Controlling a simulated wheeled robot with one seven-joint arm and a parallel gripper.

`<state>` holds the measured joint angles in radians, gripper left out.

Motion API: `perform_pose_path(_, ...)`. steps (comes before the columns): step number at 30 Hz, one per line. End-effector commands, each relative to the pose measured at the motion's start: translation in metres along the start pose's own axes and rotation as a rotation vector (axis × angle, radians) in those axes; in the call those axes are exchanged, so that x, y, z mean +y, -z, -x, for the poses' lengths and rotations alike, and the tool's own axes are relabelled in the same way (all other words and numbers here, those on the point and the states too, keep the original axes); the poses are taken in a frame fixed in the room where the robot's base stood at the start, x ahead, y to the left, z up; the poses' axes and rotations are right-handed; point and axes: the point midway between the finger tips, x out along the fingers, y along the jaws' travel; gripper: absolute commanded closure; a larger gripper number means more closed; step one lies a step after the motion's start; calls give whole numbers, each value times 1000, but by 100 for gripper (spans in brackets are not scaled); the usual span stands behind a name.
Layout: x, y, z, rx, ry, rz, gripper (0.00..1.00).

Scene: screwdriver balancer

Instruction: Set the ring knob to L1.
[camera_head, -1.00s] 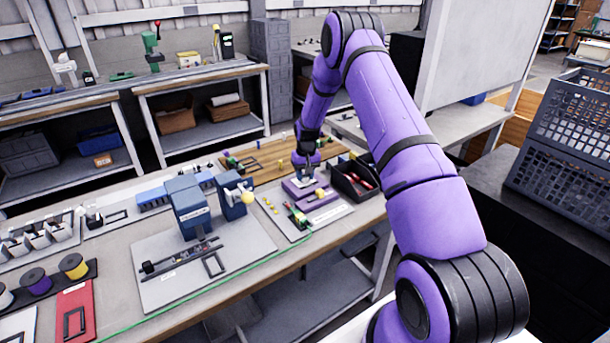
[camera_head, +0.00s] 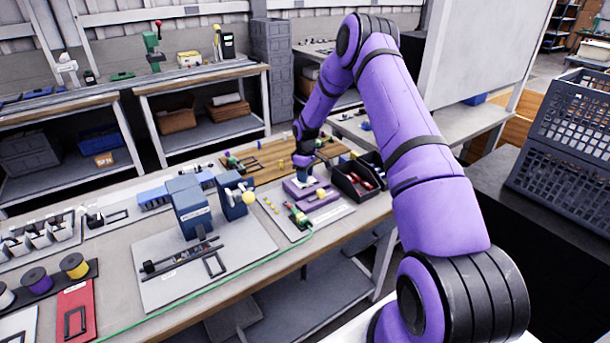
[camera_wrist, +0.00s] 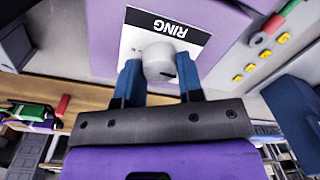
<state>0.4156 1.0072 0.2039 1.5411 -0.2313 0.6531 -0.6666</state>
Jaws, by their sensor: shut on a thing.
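The ring knob (camera_wrist: 158,58) is a round light-grey knob with a small dark mark near its edge. It stands on a white plate (camera_wrist: 188,36) lettered RING, upside down in the wrist view, on a purple block. The plate's other lettering is mostly hidden, so I cannot read the setting. My gripper (camera_wrist: 159,70) has its two blue fingers on either side of the knob, shut on it. In the head view my gripper (camera_head: 304,175) is down at the purple block (camera_head: 319,201), and the knob is hidden there.
A black bin (camera_head: 358,180) with red items stands right of the block. A green tool (camera_head: 298,215) with a green cord lies in front. Yellow pieces (camera_wrist: 256,38) sit beside the block. A blue box machine (camera_head: 190,212) stands to the left on a grey board.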

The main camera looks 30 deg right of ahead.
Motion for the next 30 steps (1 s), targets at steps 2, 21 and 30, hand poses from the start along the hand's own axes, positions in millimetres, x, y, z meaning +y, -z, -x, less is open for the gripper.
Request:
perform_pose_path(2, 0, 1, 1, 1, -1, 28, 89)
perform_pose_path(21, 0, 1, 1, -3, -1, 88, 89)
perform_pose_path(30, 0, 0, 0, -4, -1, 87, 40)
